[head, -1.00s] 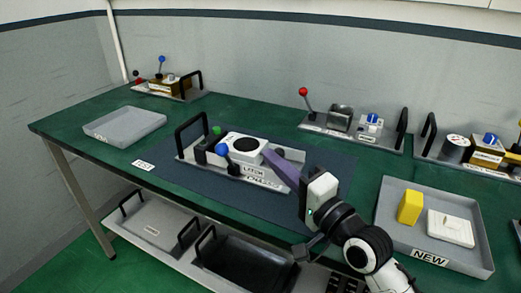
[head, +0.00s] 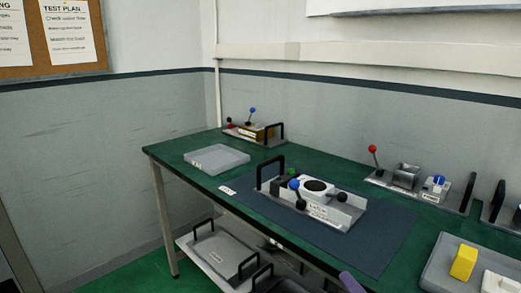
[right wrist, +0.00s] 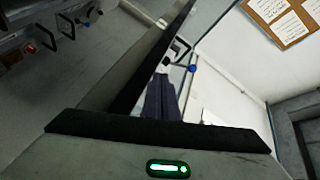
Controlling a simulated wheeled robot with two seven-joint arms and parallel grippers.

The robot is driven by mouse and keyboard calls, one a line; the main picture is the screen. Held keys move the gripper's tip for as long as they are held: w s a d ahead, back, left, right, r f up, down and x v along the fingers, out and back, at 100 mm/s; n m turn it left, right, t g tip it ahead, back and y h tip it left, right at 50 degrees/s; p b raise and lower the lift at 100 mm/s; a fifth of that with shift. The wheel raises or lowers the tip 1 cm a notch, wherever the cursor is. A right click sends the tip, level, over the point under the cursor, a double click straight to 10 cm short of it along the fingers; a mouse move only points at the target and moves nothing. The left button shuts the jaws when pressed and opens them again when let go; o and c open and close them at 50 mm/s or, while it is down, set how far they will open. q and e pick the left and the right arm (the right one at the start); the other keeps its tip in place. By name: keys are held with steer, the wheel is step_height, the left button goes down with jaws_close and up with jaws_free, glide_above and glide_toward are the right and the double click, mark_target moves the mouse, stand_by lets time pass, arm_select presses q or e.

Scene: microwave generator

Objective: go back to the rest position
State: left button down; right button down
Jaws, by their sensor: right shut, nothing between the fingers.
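The tip of my right gripper (head: 351,283) shows at the bottom edge of the head view, in front of the table's near edge; the rest of it is cut off. In the right wrist view its purple fingers (right wrist: 160,98) are together with nothing between them. My left gripper is not in view.
The green table (head: 222,187) carries an empty grey tray (head: 217,158) at left and a fixture (head: 254,131) behind it. A red-knobbed fixture (head: 405,178) stands at back right. A tray with a yellow block (head: 463,262) is at lower right. Handled trays (head: 222,250) lie on the lower shelf.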

steer(key=s+a+f+n+g+h, duration=0.1)
steer(key=s+f+n+g, duration=0.3)
steer(key=s+f, duration=0.7)
steer(key=s+f+n+g+h, duration=0.1)
steer(key=s+f+n+g, duration=0.2)
steer(key=s+f+n, duration=0.4)
steer(key=s+f, duration=0.5)
steer(key=f, duration=0.5)
steer(key=shift+s+a+f+n+g, duration=0.25)
steer(key=shift+a+f+n+g, duration=0.05)
steer(key=shift+a+f+g, duration=0.1)
